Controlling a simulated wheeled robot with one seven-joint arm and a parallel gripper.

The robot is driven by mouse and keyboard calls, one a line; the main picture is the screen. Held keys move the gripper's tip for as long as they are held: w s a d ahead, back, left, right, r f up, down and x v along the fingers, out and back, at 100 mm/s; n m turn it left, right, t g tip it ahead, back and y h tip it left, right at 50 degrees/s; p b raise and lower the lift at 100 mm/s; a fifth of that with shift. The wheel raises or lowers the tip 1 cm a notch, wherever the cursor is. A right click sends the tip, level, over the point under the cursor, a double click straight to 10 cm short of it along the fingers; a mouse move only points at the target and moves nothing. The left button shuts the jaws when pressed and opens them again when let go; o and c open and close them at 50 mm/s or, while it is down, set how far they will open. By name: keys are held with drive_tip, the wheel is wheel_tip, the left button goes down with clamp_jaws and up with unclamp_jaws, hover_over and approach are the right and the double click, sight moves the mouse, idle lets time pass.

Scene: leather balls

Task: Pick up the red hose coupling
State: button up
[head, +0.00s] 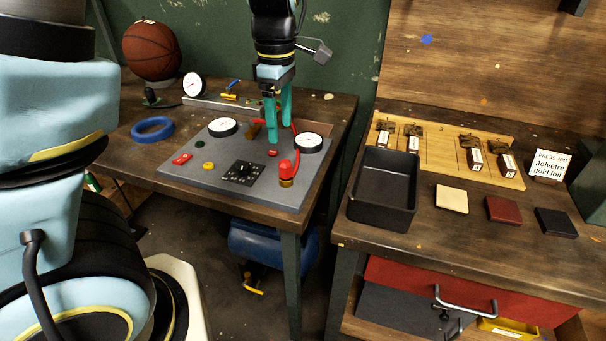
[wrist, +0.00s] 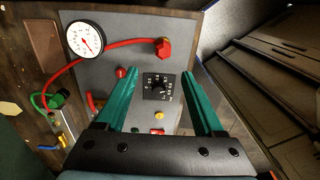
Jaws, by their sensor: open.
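The red hose coupling (head: 289,168) stands at the near right corner of the grey panel (head: 215,178), on a brass-coloured fitting (head: 286,183). In the wrist view the red coupling (wrist: 164,48) is at the upper middle, with a red hose (wrist: 122,43) running from it past a gauge. My gripper (head: 279,130) is above the panel, with teal fingers pointing down, open and empty. The coupling is nearer the panel's front edge than the gripper. In the wrist view the coupling shows beyond the fingertips (wrist: 156,76), not between them.
Two white gauges (head: 223,127) (head: 309,144) and a black dial (head: 243,173) sit on the panel. A blue ring (head: 153,128) and a basketball (head: 151,50) lie left. A second table holds a black tray (head: 383,187); a gap separates the tables.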

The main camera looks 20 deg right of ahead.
sight(285, 161)
drive_tip(key=shift+s+d+f, duration=0.15)
drive_tip(key=shift+d+f, duration=0.05)
drive_tip(key=shift+f, duration=0.15)
wheel_tip(285, 161, down, 5)
drive_tip(key=shift+s+a+f+p, duration=0.1)
drive_tip(key=shift+s+f+p, duration=0.1)
drive_tip(key=shift+f, duration=1.1)
drive_tip(key=shift+s+f+p, duration=0.15)
drive_tip(key=shift+f, duration=1.1)
clamp_jaws()
